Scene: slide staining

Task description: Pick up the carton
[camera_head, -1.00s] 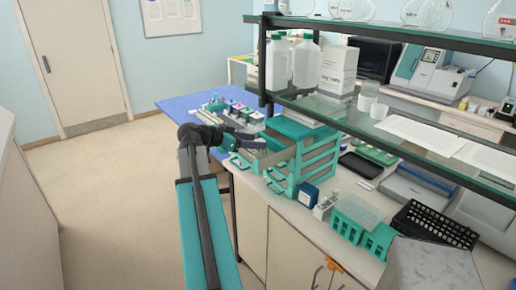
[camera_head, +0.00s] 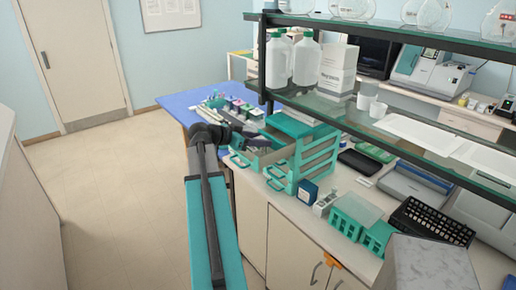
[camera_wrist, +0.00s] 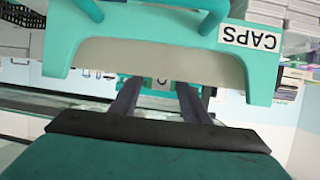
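No box is clearly marked as the carton. A white printed carton (camera_head: 338,70) stands on the glass shelf beside the white jugs, and a small dark blue box (camera_head: 308,193) stands on the bench by the teal drawer unit (camera_head: 318,160).
The shelf's dark front edge (camera_head: 390,143) runs above the bench. Teal racks (camera_head: 352,215) and a black basket (camera_head: 432,222) stand to the right. Bottles and small items crowd the blue table (camera_head: 180,103) behind my gripper. The floor at left is clear.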

